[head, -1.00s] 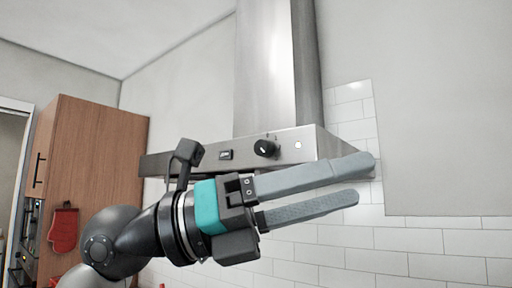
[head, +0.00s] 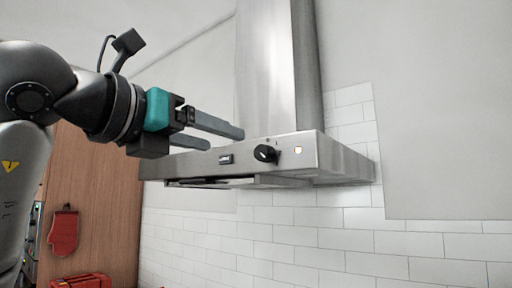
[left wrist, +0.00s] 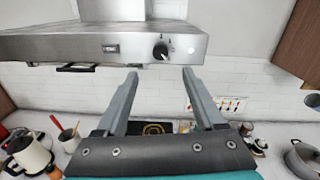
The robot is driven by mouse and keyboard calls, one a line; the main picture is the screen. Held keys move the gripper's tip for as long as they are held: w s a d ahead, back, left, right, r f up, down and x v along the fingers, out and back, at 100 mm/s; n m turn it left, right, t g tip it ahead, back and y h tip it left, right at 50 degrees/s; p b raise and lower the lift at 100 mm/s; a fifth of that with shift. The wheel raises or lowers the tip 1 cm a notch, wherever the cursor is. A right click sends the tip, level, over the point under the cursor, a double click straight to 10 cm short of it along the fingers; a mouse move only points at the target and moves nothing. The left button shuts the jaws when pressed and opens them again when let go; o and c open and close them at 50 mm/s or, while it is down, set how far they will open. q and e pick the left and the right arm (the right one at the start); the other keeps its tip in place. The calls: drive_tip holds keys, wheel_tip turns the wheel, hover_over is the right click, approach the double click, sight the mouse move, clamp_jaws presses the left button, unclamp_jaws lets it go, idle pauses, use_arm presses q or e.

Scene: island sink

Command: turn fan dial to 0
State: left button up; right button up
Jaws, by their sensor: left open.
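The fan dial (head: 265,153) is a black round knob with a white mark, on the front panel of the steel range hood (head: 310,150). It also shows in the left wrist view (left wrist: 160,51), above and between my finger tips. My left gripper (head: 226,138) is in front of the hood's left part, up and left of the dial in the head view. Its two grey fingers are apart with nothing between them, and they do not touch the dial. My right gripper is in neither view.
A rocker switch (head: 226,159) sits left of the dial and a small lit indicator (head: 298,149) right of it. A wooden cabinet (head: 95,200) with a red mitt (head: 63,232) stands at the left. In the wrist view, a kettle (left wrist: 30,152) and a pot (left wrist: 303,158) stand below.

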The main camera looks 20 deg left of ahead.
sight(260, 151)
use_arm(q)
drive_tip(key=p+x, duration=0.2)
drive_tip(key=x, duration=0.9)
drive_tip(key=shift+w+d, duration=0.1)
drive_tip(key=shift+w, duration=0.1)
drive_tip(key=shift+c, duration=0.3)
clamp_jaws()
